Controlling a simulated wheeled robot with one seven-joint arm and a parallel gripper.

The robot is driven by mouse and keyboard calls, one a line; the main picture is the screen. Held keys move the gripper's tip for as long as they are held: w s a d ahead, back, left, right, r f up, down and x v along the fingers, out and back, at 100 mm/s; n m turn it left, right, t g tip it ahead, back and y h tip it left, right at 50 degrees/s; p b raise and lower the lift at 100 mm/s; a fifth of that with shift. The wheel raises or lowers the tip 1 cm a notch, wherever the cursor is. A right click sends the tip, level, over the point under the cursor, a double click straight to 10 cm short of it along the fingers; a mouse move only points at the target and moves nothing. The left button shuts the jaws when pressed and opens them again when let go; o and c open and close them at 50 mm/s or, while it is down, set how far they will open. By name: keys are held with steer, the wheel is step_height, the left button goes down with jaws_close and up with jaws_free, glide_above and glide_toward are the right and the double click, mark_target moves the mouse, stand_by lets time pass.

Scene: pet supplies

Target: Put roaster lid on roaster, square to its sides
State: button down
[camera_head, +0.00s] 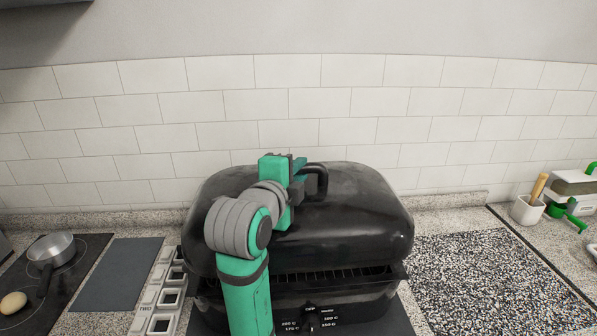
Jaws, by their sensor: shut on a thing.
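The roaster lid (355,214) is a large black dome with a dark loop handle (322,171) on top. My gripper (306,182), at the end of a green and grey arm, is shut on the lid's handle from the left. The black roaster (375,291) stands below, with a wire rack and a front control panel (310,319) showing. A gap shows between the lid's front edge and the roaster's rim, with the rack visible in it. My arm hides part of the lid's left front and the roaster's front. Whether the lid's back edge touches the roaster is hidden.
A white divided holder (160,296) stands close left of the roaster. A small pan (52,250) sits on a dark hob farther left. A speckled mat (495,275) lies at right, with a white cup (526,210) behind it. A tiled wall is behind.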

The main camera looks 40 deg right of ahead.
steer(key=shift+w, duration=0.5)
steer(key=shift+f, duration=2.95)
steer(key=shift+s+a+f, duration=0.1)
steer(key=shift+f, duration=0.45)
steer(key=c, duration=1.5)
jaws_free()
steer(key=shift+f, duration=0.2)
steer(key=v, duration=1.1)
steer(key=shift+r, duration=0.15)
